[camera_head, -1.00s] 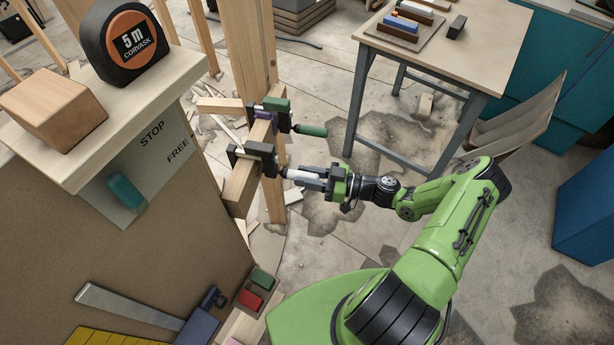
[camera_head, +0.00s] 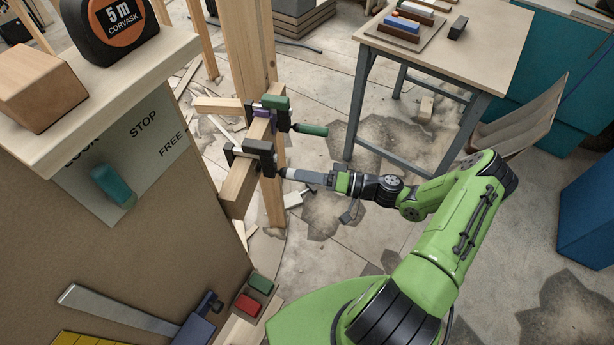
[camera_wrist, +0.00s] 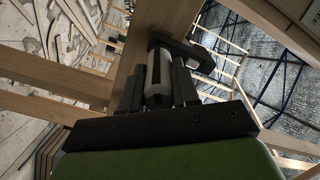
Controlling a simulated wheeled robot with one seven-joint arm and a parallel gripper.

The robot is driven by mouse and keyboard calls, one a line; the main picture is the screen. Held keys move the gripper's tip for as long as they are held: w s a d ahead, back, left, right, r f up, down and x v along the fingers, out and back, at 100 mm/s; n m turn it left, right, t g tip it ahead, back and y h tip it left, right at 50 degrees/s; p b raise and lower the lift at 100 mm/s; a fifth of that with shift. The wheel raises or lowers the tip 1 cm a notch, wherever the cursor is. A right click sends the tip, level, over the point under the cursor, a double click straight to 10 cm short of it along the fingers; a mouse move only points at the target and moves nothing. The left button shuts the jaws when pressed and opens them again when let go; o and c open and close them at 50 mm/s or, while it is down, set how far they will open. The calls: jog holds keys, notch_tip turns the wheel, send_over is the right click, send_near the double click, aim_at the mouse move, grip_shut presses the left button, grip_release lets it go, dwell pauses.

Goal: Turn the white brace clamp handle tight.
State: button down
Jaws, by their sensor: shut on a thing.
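The white clamp handle (camera_head: 290,173) points right from a black brace clamp (camera_head: 262,158) set on a wooden stringer (camera_head: 240,188). My gripper (camera_head: 308,177) is shut on the white handle, in line with it. In the wrist view the white handle (camera_wrist: 157,80) lies between the two dark fingers of my gripper (camera_wrist: 158,92). The clamp's dark head (camera_wrist: 180,48) is beyond it, against the wood. The fingers hide part of the handle.
A second clamp with a green handle (camera_head: 310,129) sits just behind on the stringer. A wooden post (camera_head: 255,60) stands behind. A counter (camera_head: 100,100) with a tape measure (camera_head: 112,25) is at left. A workbench (camera_head: 450,50) stands at back right.

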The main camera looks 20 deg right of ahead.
jog(key=m, duration=1.2)
jog(key=shift+f+m+p, duration=0.1)
jog(key=shift+m+p, duration=0.25)
jog(key=shift+m, duration=0.05)
jog(key=m+p, duration=0.1)
jog(key=m, duration=0.5)
jog(key=shift+f, duration=0.1)
jog(key=m+p, duration=0.1)
jog(key=m, duration=0.4)
jog(key=shift+s+f+m, duration=0.1)
jog(key=shift+m, duration=0.3)
jog(key=c, duration=0.8)
grip_release()
jog(key=b+v, duration=0.1)
jog(key=v, duration=1.4)
jog(key=shift+s+d+b, duration=0.1)
jog(key=shift+d+b, duration=0.25)
jog(key=shift+b, duration=0.05)
